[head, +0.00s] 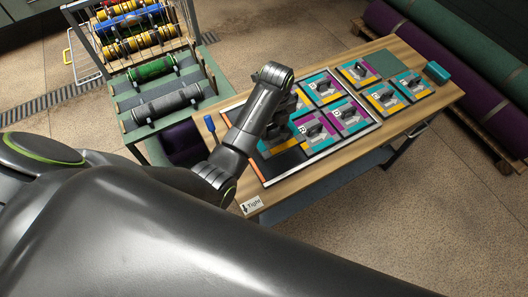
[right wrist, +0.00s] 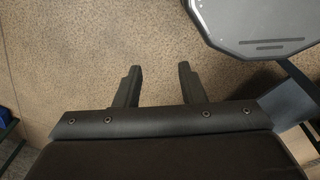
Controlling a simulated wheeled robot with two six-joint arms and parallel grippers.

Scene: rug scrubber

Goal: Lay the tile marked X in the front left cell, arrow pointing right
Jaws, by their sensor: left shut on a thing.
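A framed board (head: 325,148) lies on the wooden table, with patterned tiles in it, each with a dark handle. My left gripper (head: 287,122) reaches down over the board's left part, mostly hidden behind its own wrist. It is shut on a tile (head: 284,149) with teal and yellow parts, low over the near left of the board. Its letter and arrow are hidden, and I cannot tell whether it touches the board. Purple and teal tiles (head: 314,142) (head: 350,123) lie to its right. My right gripper (right wrist: 157,83) is open and empty above the floor in the right wrist view.
Several more tiles (head: 413,85) lie on the table right of the board, beside a green mat (head: 382,63) and a teal block (head: 437,72). A card reading "Tight" (head: 251,205) is at the near edge. A rack with rolls (head: 165,103) stands left.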

